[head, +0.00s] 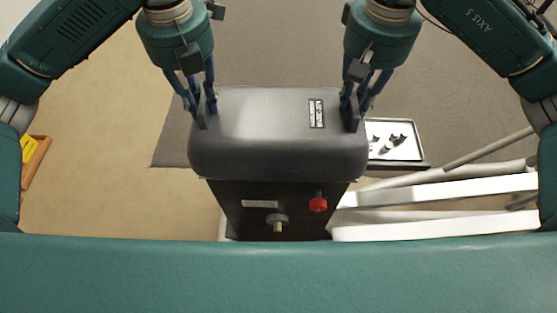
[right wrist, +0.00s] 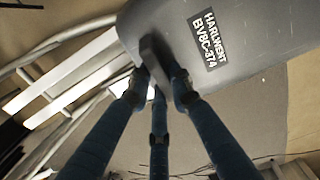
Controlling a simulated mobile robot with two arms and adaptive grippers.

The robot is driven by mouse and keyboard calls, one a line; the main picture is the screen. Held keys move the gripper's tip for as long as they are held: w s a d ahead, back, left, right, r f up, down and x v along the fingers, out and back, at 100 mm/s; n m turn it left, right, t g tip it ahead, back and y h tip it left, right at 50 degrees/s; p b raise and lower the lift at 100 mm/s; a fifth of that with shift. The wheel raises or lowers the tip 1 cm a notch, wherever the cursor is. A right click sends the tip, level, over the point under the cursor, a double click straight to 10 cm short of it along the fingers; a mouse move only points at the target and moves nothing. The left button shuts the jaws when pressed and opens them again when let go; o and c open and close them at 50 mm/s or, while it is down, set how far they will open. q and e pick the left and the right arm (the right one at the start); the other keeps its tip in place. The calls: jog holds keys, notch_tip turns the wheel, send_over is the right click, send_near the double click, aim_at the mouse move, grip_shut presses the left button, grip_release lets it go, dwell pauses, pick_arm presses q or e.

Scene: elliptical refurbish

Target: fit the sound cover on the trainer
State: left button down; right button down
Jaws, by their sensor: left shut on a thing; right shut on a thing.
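The sound cover (head: 265,130) is a dark grey rounded box with a printed label near its right side. It is level, directly over the black trainer housing (head: 240,213), whose front shows a red knob (head: 318,204) and a metal-tipped round fitting. I cannot tell whether the cover rests on the housing or is held just above it. My left gripper (head: 205,112) is shut on the cover's left side. My right gripper (head: 350,114) is shut on a dark tab at its right side. The right wrist view shows that grip and the cover (right wrist: 235,75) with its label.
White rails (head: 435,205) and grey tubes lie to the right of the housing. A tray (head: 410,155) with small dark parts sits on the floor behind them. A grey mat (head: 280,50) lies beyond. An orange-edged yellow item (head: 30,155) is at far left.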

pick_arm(q)
jog(key=shift+a, duration=0.1)
pick_arm(e)
jog(key=shift+d, duration=0.1)
pick_arm(q)
jog(key=shift+f, duration=0.15)
pick_arm(e)
jog(key=shift+f, duration=0.15)
